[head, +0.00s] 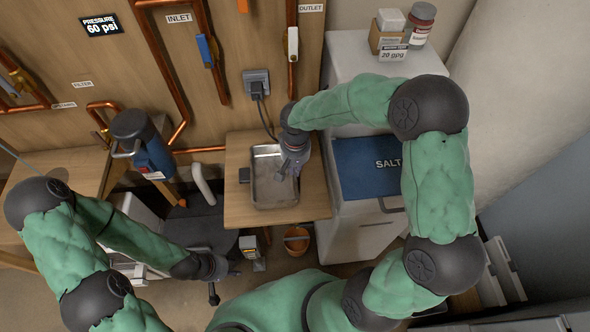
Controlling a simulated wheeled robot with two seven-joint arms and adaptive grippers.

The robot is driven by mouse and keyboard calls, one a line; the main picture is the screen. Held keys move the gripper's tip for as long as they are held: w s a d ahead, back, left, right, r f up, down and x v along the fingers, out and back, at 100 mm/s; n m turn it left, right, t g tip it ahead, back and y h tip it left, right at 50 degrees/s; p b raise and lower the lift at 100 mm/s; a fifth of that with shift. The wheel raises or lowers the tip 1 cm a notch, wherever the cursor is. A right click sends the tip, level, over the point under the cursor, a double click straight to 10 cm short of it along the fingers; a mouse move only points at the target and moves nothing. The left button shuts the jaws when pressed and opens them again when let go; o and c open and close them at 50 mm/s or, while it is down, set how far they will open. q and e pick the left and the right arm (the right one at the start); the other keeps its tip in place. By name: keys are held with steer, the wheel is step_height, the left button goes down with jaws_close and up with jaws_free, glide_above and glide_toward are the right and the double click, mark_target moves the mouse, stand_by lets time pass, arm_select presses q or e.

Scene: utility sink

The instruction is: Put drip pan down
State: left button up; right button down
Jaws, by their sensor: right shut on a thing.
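The drip pan (271,191) is a shallow metal tray with a grey inside, over the small wooden table (235,207). I cannot tell from this angle whether its underside touches the tabletop. My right gripper (290,168) reaches in from the right and is shut on the pan at its upper right rim; the fingers hide that part of the rim. My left gripper (222,268) hangs low at the lower middle, away from the pan. Its fingers are too small and dark to tell whether they are open.
A power plug and cord (257,88) hang above the table. A white cabinet with a blue SALT lid (372,165) stands to the right. A blue filter housing (145,145) is at the left. An orange bucket (297,240) is below the table's front edge.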

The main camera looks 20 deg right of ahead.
steer(key=shift+f, duration=0.2)
steer(key=shift+f, duration=0.15)
steer(key=c, duration=1.4)
jaws_free()
